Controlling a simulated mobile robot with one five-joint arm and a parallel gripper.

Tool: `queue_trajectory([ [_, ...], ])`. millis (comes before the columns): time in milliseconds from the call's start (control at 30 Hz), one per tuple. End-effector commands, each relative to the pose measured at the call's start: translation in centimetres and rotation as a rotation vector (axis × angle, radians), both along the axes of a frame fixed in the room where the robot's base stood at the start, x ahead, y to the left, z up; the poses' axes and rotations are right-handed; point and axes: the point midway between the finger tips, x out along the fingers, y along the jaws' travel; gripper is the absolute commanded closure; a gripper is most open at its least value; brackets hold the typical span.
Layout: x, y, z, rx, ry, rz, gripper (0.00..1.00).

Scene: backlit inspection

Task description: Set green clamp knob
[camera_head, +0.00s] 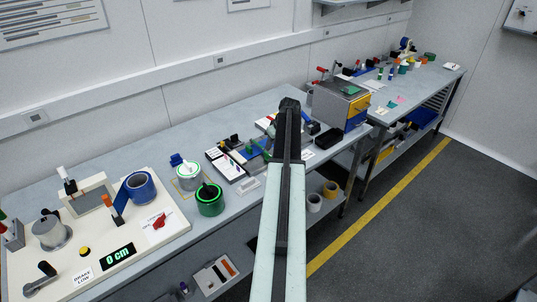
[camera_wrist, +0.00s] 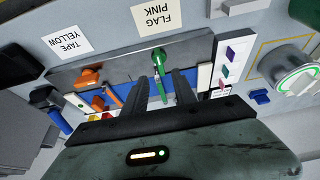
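The green clamp knob (camera_wrist: 159,62) shows in the wrist view, upper middle, on a grey strip with a short green stem below it. My gripper (camera_wrist: 162,84) is open, with its two dark fingers apart below the knob and the stem between them in the picture. I cannot tell whether either finger touches it.
An orange knob (camera_wrist: 89,76) is on the same strip to the left. White cards reading TAPE YELLOW (camera_wrist: 68,43) and FLAG PINK (camera_wrist: 157,15) lie beyond.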

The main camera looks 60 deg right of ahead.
Motion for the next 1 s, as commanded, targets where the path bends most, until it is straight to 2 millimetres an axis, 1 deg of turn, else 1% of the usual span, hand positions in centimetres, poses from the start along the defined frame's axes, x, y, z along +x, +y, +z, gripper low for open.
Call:
queue_trajectory([
  [33,0.2,-0.1,-0.9,0.0,0.0,0.0,0.67],
  [167,1.0,-0.3,-3.0,0.0,0.0,0.0,0.67],
  [300,1.9,-0.6,-5.5,0.0,0.0,0.0,0.67],
  [400,2.4,-0.8,-6.7,0.0,0.0,0.0,0.67],
  [500,2.7,-0.9,-7.1,0.0,0.0,-0.001,0.67],
  [700,2.7,-0.8,-6.8,0.001,0.001,-0.001,0.67],
  [733,2.7,-0.8,-6.8,0.001,0.001,-0.001,0.7],
  [833,2.7,-0.9,-6.8,0.001,0.001,-0.001,0.98],
  [867,2.7,-0.9,-6.8,0.001,0.001,-0.001,1.0],
  [967,2.6,-0.8,-6.8,0.001,0.001,-0.001,1.0],
  [1000,2.6,-0.5,-6.8,0.001,0.0,-0.002,1.0],
])
